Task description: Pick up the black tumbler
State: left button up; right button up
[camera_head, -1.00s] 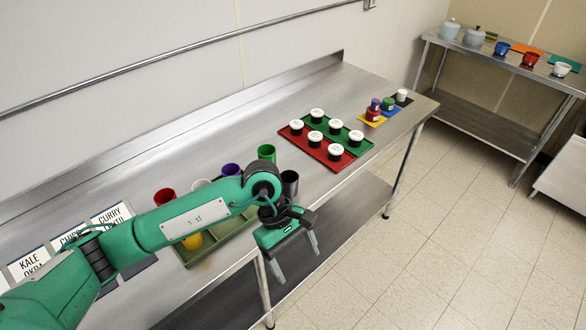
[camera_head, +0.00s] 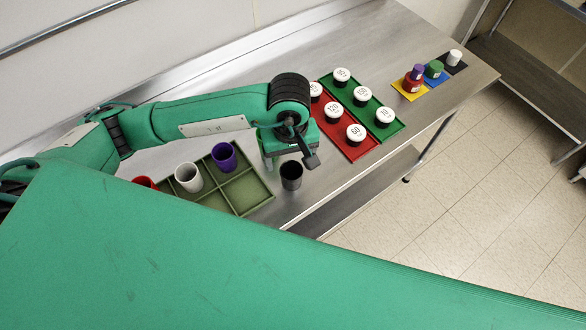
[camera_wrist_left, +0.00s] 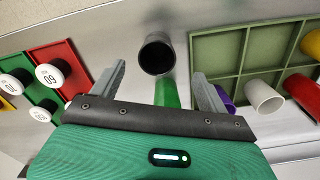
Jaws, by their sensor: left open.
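The black tumbler (camera_head: 291,176) stands upright on the steel table, just right of the olive divided tray (camera_head: 250,197). In the left wrist view the black tumbler (camera_wrist_left: 156,56) shows its dark open mouth near the top middle. My left gripper (camera_wrist_left: 158,73) is open and empty, its two fingers apart with the tumbler just ahead, roughly centred between the tips. In the head view my left gripper (camera_head: 285,155) hangs just behind the tumbler. A green tumbler (camera_wrist_left: 167,93) shows between the fingers in the wrist view; the arm hides it in the head view. My right gripper is not in view.
Red (camera_head: 360,150) and green (camera_head: 392,129) trays of white-lidded jars lie to the right. A green part of my body covers the lower head view.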

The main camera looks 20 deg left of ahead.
aim_at(291, 175)
pick_arm(q)
notch_tip(291, 175, down, 5)
jog(key=shift+w+r+p, duration=0.15)
jog(key=shift+r+p, duration=0.05)
jog(key=shift+p, duration=0.35)
jog(key=shift+f, duration=0.15)
jog(key=shift+f+p, duration=0.25)
jog(key=shift+p, duration=0.25)
notch_tip(291, 175, down, 4)
jog(key=shift+w+r+p, duration=0.1)
jog(key=shift+w+p, duration=0.05)
jog(key=shift+p, duration=1.1)
jog(key=shift+f, duration=0.4)
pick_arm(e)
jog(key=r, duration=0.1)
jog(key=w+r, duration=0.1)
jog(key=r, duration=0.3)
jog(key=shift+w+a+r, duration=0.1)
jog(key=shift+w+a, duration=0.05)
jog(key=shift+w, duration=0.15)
pick_arm(q)
jog(key=shift+c, duration=0.3)
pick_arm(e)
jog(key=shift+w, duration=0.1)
pick_arm(q)
jog(key=c, duration=1)
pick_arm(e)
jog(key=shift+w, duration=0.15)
